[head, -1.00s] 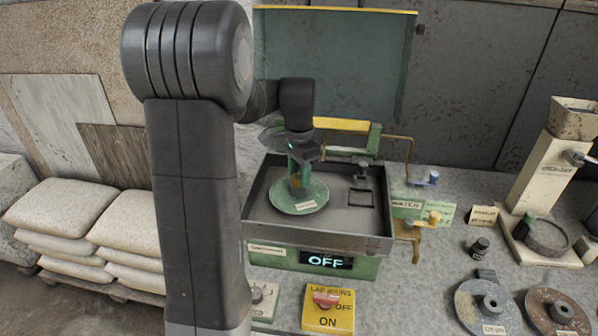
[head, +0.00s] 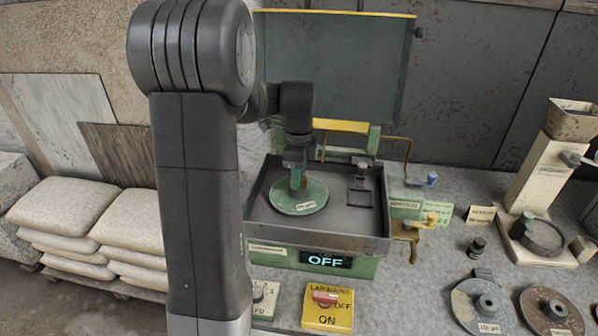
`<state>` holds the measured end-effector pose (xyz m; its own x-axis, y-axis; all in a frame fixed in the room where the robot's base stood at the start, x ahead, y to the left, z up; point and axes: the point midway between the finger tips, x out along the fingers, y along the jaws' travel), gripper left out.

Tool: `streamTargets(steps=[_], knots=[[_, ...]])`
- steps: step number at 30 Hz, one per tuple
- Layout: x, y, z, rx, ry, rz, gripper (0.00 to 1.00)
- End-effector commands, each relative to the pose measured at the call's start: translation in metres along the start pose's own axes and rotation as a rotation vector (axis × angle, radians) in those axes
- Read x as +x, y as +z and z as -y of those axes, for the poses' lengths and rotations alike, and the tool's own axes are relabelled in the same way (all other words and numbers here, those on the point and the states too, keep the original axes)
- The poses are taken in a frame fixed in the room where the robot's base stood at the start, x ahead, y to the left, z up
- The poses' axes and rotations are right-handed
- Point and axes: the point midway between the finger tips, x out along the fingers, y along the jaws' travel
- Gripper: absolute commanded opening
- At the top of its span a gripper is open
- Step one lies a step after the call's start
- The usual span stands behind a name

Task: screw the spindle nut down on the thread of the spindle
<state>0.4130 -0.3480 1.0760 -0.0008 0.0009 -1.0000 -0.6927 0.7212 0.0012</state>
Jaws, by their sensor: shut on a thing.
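A green round plate (head: 314,191) with a pale label lies flat in the dark tray of the lapping machine. My gripper (head: 296,178) points straight down over the plate's middle, at the spindle. Its fingers are shut on the spindle nut, which they and the wrist hide almost wholly. The spindle and its thread are also hidden, so I cannot tell how far down the nut sits.
The tray (head: 352,236) has a raised rim and a raised green lid (head: 340,60) behind. A black frame (head: 360,192) stands right of the plate. The machine's display (head: 326,261) reads OFF. A yellow switch box (head: 327,308) stands in front; loose discs (head: 483,304) lie right.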

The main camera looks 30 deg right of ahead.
Motion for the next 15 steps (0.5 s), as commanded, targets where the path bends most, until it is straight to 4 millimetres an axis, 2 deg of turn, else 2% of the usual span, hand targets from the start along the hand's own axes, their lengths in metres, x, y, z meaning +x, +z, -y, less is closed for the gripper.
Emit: streamTargets(steps=[15], knots=[[-0.0019, 0.0000, 0.0011, 0.551, -0.004, 0.001, 0.14]])
